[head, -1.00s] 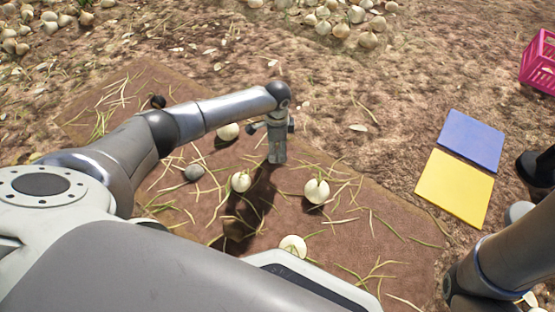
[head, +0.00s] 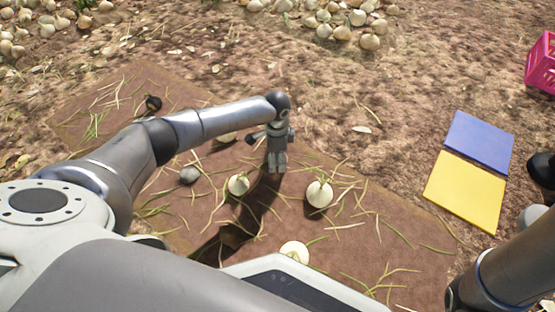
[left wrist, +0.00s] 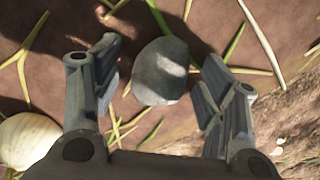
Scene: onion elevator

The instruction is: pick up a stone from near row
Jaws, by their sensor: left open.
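My left gripper (head: 276,168) points down over the brown mat (head: 410,265) in the head view. In the left wrist view its two fingers (left wrist: 160,95) are apart, with a rounded grey stone (left wrist: 160,72) lying on the mat between and beyond the tips; they do not appear to grip it. I cannot pick that stone out in the head view, where the gripper may hide it. Another grey stone (head: 189,175) lies on the mat left of the gripper. A dark round thing (head: 153,104) lies near the far left. My right gripper is not in view.
Blue (head: 477,142) and yellow (head: 465,190) squares and a pink crate (head: 543,65) are at the right. Onion heaps (head: 340,22) lie behind.

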